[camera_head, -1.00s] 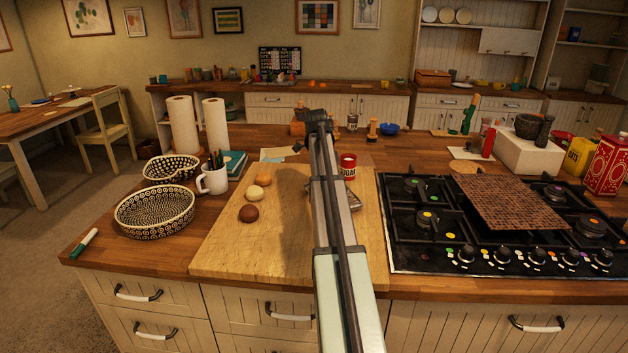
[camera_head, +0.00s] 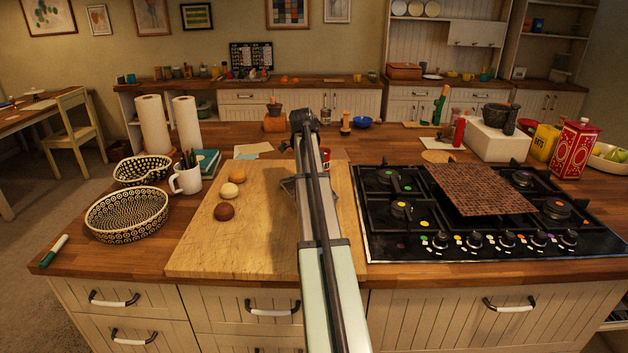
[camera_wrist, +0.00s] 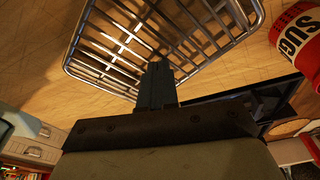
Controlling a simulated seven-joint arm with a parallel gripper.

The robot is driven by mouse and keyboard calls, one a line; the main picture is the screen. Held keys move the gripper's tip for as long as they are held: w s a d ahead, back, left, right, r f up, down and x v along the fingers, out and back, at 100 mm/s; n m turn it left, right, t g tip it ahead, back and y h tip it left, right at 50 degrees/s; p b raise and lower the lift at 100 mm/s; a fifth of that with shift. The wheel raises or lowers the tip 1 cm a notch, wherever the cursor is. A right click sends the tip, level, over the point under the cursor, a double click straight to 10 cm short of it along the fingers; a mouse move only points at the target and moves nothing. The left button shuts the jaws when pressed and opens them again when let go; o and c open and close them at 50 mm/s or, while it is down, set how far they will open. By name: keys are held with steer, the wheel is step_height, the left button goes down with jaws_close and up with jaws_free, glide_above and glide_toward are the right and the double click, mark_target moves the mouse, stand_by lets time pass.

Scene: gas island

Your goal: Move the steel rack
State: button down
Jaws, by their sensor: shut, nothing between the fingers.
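The steel rack is a wire grid with a rounded outer rim. It fills the top middle of the wrist view (camera_wrist: 120,45) and lies over the pale wooden cutting board (camera_head: 240,245). My gripper (camera_wrist: 157,72) is shut and empty. Its dark fingertips overlap the near rim of the rack in the wrist view; I cannot tell whether they touch it. In the head view the fingers are hidden behind my arm.
A red sugar can (camera_wrist: 298,38) stands close to the rack. Several round buns (camera_head: 229,191) lie at the board's left. A black gas hob (camera_head: 400,245) with a brown woven mat (camera_head: 480,190) is to the right. A patterned basket (camera_head: 127,215) and white mug (camera_head: 186,179) stand left.

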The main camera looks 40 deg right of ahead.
mark_target(283, 185)
steer(key=w+a, duration=0.2)
steer(key=w, duration=0.1)
steer(key=w+a, duration=0.2)
steer(key=w+a+f, duration=0.1)
steer(key=w+a, duration=0.1)
steer(key=w, duration=0.1)
steer(key=shift+w+a, duration=0.2)
steer(key=shift+w, duration=0.15)
steer(key=shift+r, duration=0.2)
